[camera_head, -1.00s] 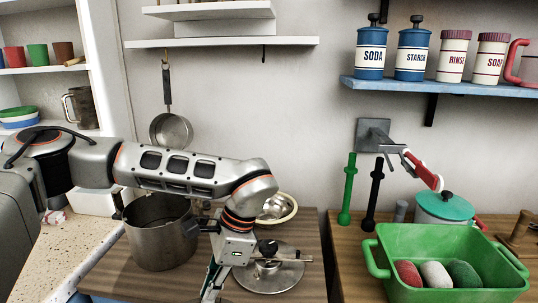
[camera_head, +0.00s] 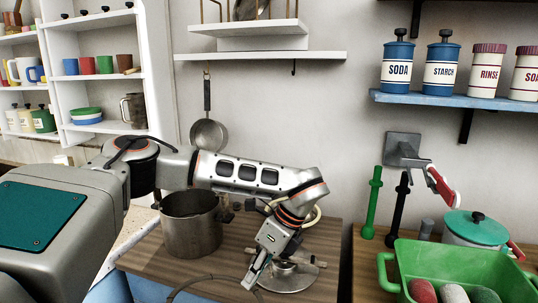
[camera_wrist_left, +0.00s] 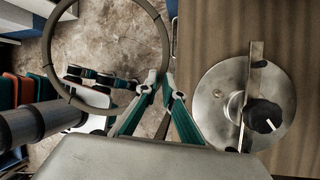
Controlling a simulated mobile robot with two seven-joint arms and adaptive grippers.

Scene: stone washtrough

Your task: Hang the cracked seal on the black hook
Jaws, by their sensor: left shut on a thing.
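The seal is a thin grey-brown ring (camera_wrist_left: 164,45), held at its edge between the fingertips of my left gripper (camera_wrist_left: 166,86). In the head view the seal's upper arc (camera_head: 205,277) shows at the bottom edge, in front of the wooden counter; the rest is cut off. My left gripper (camera_head: 253,274) points down there, left of a round metal lid. I cannot make out a crack. The black hook (camera_head: 294,68) is under the white wall shelf, right of the hanging pan, and looks empty. It is well above my gripper. My right gripper is not in view.
A steel pot (camera_head: 191,228) and the metal lid (camera_head: 288,277) with a black knob stand on the wooden counter (camera_head: 325,240). A pan (camera_head: 208,135) hangs from a brass hook on the same shelf (camera_head: 260,56). The wall below the black hook is clear.

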